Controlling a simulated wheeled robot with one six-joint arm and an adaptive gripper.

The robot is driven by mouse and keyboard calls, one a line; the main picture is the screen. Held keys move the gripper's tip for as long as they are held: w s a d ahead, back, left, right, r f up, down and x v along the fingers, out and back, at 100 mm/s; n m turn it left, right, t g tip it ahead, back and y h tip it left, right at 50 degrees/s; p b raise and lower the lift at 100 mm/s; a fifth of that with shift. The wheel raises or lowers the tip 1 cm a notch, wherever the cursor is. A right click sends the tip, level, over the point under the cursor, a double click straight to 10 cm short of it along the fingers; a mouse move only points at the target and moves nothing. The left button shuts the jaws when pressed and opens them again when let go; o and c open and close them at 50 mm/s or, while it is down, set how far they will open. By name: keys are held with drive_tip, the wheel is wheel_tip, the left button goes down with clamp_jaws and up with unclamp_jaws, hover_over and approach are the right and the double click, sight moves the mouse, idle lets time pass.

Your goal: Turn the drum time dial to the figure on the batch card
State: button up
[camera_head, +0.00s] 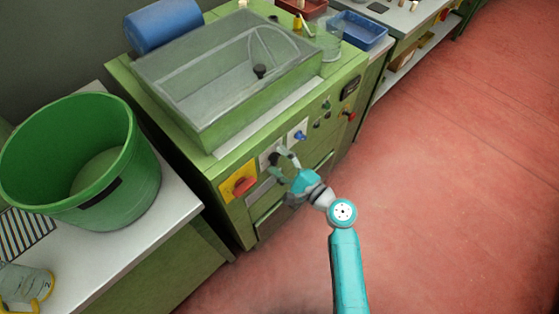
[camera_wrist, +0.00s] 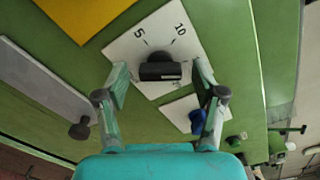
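The time dial's black knob (camera_wrist: 160,70) sits on a white plate (camera_wrist: 126,46) marked 5 and 10, with short tick lines beside the figures. I cannot tell which figure the knob points to. My gripper (camera_wrist: 161,82) is open, with one finger on each side of the knob and a visible gap at each side. In the head view my gripper (camera_head: 284,160) is at the front panel of the green machine (camera_head: 225,160), partly covering the dial plate (camera_head: 268,155). I cannot make out a batch card with a readable figure.
A yellow plate with a red knob (camera_head: 242,186) is left of the dial. A blue knob (camera_head: 299,135) on a white plate is right of it, close to my right finger in the wrist view. A green tub (camera_head: 120,185) stands at left. The red floor (camera_head: 450,180) is clear.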

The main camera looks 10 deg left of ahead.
drive_tip(key=v, duration=1.2)
idle(0.5)
